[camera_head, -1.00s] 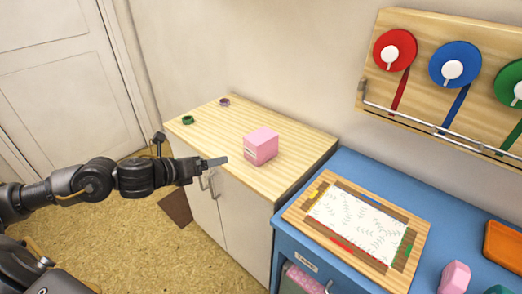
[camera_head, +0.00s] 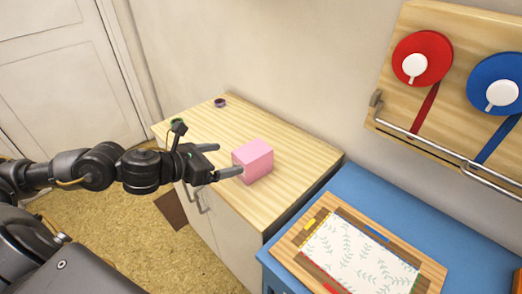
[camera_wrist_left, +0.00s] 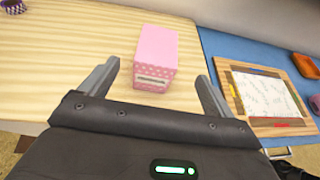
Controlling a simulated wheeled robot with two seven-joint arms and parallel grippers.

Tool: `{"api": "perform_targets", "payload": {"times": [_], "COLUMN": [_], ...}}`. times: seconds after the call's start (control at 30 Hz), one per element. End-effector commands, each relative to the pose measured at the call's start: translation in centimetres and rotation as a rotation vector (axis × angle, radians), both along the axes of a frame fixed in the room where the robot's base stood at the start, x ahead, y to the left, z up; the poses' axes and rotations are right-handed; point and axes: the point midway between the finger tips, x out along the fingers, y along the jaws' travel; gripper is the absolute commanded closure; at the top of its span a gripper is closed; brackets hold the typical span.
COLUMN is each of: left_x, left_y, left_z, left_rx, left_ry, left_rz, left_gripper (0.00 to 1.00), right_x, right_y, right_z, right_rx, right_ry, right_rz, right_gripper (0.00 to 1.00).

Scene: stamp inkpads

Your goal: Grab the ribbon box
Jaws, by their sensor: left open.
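The ribbon box is a pink box (camera_head: 254,160) standing on the light wooden cabinet top. In the left wrist view the same pink dotted box (camera_wrist_left: 156,57), with a slot in its near face, lies ahead and between the lines of the fingers. My left gripper (camera_head: 225,160) is open, just left of the box in the head view, with one fingertip overlapping the box's near left edge. In the left wrist view the left gripper (camera_wrist_left: 159,83) has its fingers spread wider than the box. I cannot tell whether it touches. My right gripper is not in view.
A blue desk (camera_head: 347,185) with a framed leaf-pattern sheet (camera_head: 365,252) stands to the right. A wall board holds a red ribbon spool (camera_head: 432,48) and a blue spool (camera_head: 480,75). A small purple roll (camera_head: 220,102) sits at the cabinet's back. Cabinet top around the box is clear.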

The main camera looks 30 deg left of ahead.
Motion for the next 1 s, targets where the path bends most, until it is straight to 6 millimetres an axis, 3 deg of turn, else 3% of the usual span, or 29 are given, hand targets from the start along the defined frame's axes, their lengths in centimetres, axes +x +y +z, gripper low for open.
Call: {"api": "perform_targets", "payload": {"times": [0.23, 0.6, 0.87, 1.0], "left_x": [0.2, 4.2, 4.9, 6.3], "left_y": [0.0, -1.8, -2.2, -2.8], "left_z": [-0.1, -1.8, -2.2, -2.5], "left_rx": [-0.002, -0.003, -0.001, -0.004], "left_ry": [0.000, 0.000, 0.002, 0.002], "left_rz": [0.004, 0.004, 0.002, 0.002], "left_gripper": [0.11, 0.11, 0.11, 0.11], "right_x": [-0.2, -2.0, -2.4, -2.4], "right_y": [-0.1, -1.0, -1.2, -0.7], "right_z": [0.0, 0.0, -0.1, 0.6], "right_rx": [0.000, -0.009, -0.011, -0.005], "right_ry": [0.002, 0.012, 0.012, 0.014], "right_rz": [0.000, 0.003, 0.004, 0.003], "right_gripper": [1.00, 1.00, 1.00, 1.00]}}
